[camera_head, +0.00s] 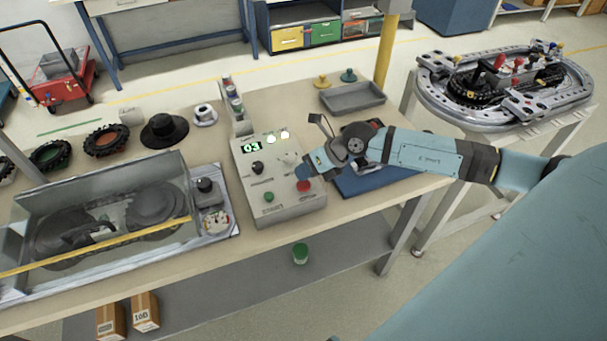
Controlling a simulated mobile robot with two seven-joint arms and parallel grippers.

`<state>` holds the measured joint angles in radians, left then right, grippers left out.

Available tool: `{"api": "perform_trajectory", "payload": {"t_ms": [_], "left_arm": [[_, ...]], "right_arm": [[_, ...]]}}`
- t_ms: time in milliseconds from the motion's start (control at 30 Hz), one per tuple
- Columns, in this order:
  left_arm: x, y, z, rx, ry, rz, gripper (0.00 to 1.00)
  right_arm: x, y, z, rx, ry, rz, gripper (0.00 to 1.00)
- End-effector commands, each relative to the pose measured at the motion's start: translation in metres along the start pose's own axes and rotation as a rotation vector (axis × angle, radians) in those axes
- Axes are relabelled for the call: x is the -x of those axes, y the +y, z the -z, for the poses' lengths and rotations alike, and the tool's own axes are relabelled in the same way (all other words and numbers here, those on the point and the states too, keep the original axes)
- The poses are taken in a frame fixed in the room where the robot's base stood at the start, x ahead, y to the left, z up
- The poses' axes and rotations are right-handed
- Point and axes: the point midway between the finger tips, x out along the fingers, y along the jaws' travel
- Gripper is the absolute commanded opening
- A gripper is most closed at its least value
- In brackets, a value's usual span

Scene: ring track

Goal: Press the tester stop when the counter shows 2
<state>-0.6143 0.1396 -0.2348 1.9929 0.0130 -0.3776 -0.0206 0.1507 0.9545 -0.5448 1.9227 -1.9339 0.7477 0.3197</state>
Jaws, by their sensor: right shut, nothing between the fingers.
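The tester control box (285,209) stands on the bench, grey, with a small lit counter display (249,147). Its digits are small; they look like 03, but I cannot read the last one surely. A red stop button (304,186) is at the box's right side and a green button (269,197) at its front left. My right gripper (303,173) is shut and empty, just above the red button; I cannot tell whether it touches it. My left gripper is not in view.
A clear-walled tester (190,226) with dark wheels and a yellow bar stands left of the box. Tyres (106,140) and a black hat-shaped part (164,130) lie behind it. A grey tray (352,97) is at the back right. A ring track (505,82) stands on another table.

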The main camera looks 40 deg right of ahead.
Motion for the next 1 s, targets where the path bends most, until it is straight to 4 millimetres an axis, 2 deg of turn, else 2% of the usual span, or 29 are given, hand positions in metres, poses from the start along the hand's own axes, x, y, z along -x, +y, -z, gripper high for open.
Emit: {"api": "perform_trajectory", "payload": {"t_ms": [667, 1000], "left_arm": [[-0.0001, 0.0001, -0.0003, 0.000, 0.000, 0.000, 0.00], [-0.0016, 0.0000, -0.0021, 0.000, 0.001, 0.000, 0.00]], "right_arm": [[-0.0001, -0.0001, 0.0001, 0.000, 0.000, 0.000, 0.00], [-0.0062, -0.0045, 0.0047, 0.000, 0.000, 0.000, 0.00]]}}
